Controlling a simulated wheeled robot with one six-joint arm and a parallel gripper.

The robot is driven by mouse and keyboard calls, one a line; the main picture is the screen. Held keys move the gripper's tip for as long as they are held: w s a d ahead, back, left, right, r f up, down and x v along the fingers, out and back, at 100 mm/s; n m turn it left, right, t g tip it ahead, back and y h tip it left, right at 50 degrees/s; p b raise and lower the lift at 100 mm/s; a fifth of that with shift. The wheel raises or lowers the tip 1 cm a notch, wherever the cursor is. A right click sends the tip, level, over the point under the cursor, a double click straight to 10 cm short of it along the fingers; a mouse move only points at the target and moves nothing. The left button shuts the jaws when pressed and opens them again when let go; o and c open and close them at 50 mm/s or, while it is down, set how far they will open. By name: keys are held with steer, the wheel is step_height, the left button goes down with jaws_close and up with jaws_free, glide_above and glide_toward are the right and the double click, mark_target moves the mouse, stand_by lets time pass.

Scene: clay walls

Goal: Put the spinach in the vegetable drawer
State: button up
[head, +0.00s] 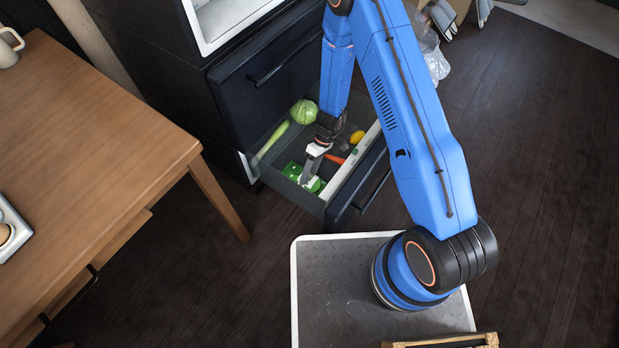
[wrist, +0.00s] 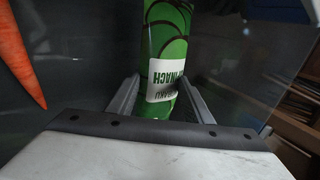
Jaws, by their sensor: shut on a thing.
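The spinach (wrist: 165,45) is a green printed package with a white label reading "SPINACH" in the wrist view. My gripper (wrist: 157,100) is shut on it, with one dark finger on each side. In the head view my gripper (head: 309,180) reaches down inside the open vegetable drawer (head: 347,185). The green spinach package (head: 293,171) shows low in the drawer's front left part, partly hidden by my gripper. I cannot tell whether it touches the drawer floor.
The drawer also holds a cabbage (head: 304,112), a long green vegetable (head: 272,138), a carrot (head: 334,158) and a yellow item (head: 357,137). A wooden table (head: 90,150) stands at left. A plastic bag (head: 435,62) lies at the back right.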

mark_target(309, 179)
steer(key=shift+f, duration=1.9)
steer(key=o, duration=0.9)
steer(key=shift+f, duration=0.1)
